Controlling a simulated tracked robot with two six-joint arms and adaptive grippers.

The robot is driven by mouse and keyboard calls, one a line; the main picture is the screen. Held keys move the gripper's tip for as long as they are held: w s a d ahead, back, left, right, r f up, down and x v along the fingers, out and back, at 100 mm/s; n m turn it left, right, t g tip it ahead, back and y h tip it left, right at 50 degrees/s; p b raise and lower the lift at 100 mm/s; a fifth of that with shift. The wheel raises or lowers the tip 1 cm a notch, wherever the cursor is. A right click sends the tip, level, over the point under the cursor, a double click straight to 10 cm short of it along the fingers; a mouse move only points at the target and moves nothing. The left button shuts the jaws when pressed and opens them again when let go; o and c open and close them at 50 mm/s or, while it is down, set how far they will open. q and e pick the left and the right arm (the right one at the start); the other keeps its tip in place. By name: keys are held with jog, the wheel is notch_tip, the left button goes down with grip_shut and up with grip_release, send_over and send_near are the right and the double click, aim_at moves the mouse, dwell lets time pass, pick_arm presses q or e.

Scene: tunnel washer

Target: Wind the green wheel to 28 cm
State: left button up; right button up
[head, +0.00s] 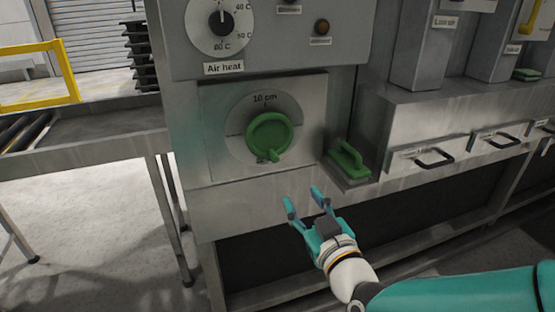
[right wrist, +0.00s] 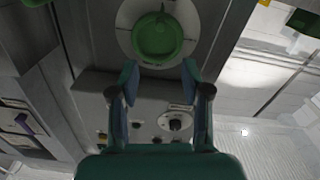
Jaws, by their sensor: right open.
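The green wheel (head: 268,137) sits on a round pale dial on the washer's metal front. A "10 cm" mark shows at the top of the dial (head: 238,150), and a small knob is at the wheel's lower edge. My right gripper (head: 305,196) is open and empty, below and slightly right of the wheel and apart from it. In the right wrist view the wheel (right wrist: 157,38) lies beyond the open fingertips (right wrist: 160,72), with nothing between them. The rest of the dial scale is too small to read or hidden. My left gripper is not in view.
A green-handled block (head: 347,161) sits on a ledge right of the wheel. Above is the "Air heat" dial (head: 221,24). Drawers with handles (head: 433,157) are at the right. A roller table (head: 90,128) and yellow rail (head: 40,75) stand at the left.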

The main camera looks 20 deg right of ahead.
aim_at(277, 162)
jog(key=w+p, duration=0.1)
jog(key=w, duration=0.4)
jog(key=w+p, duration=0.2)
jog(key=w, duration=0.3)
jog(key=w+p, duration=0.2)
jog(key=w, duration=0.3)
jog(key=shift+w+a, duration=0.3)
jog(key=shift+w, duration=0.1)
grip_shut()
